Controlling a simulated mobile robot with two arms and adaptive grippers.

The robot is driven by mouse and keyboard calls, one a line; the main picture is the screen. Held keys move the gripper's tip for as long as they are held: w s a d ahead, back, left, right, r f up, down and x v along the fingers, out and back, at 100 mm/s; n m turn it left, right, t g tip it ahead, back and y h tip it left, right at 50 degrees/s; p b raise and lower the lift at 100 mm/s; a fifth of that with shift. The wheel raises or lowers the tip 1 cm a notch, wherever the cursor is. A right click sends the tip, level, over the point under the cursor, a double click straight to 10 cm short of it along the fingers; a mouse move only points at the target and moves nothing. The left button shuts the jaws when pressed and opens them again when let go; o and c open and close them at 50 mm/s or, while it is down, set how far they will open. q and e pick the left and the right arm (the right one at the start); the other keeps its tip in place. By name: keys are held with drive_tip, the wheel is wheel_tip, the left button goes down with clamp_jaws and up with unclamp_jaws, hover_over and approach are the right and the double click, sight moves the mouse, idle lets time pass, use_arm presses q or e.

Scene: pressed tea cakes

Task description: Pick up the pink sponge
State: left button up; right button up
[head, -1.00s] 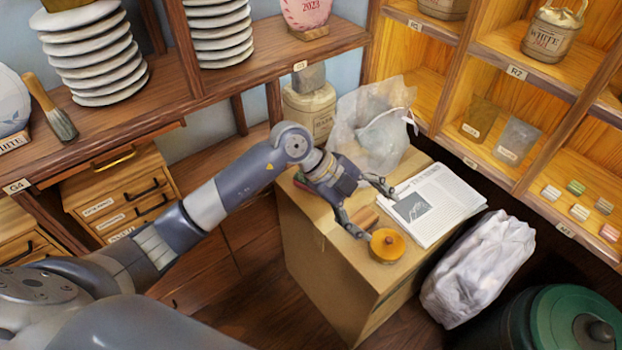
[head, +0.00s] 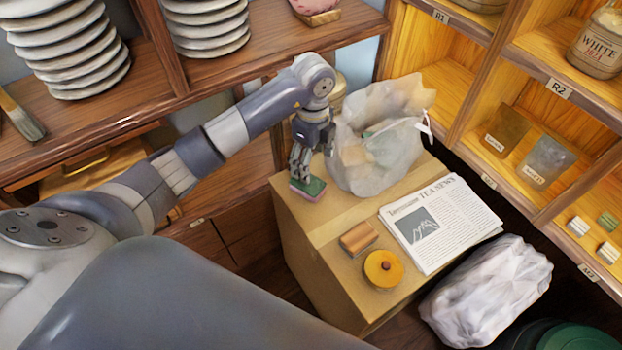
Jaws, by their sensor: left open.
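The sponge (head: 308,190), with a green top and a pink lower side, lies at the left back edge of the cardboard box (head: 335,220). My left gripper (head: 301,174) points down right at the sponge, with its fingers open. The fingers overlap the far part of the sponge in the picture and hide some of it; I cannot tell whether they touch it. My right gripper is not in view.
A clear plastic bag (head: 385,165) with things in it stands close on the right of the gripper. A newspaper (head: 440,222), a brown block (head: 358,238) and a round orange lid (head: 383,268) lie on the box. A white crumpled bag (head: 487,290) sits beside it.

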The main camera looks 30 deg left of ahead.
sight(310, 184)
use_arm(q)
wheel_tip(310, 184, down, 3)
drive_tip(key=shift+s+f, duration=0.15)
drive_tip(key=shift+f, duration=0.05)
drive_tip(key=f, duration=0.5)
drive_tip(key=shift+a+p, duration=0.3)
drive_tip(key=shift+f, duration=0.2)
drive_tip(key=c, duration=0.8)
drive_tip(key=shift+o, duration=0.2)
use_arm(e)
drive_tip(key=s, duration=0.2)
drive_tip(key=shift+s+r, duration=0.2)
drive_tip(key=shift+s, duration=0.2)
use_arm(q)
drive_tip(key=shift+c, duration=0.2)
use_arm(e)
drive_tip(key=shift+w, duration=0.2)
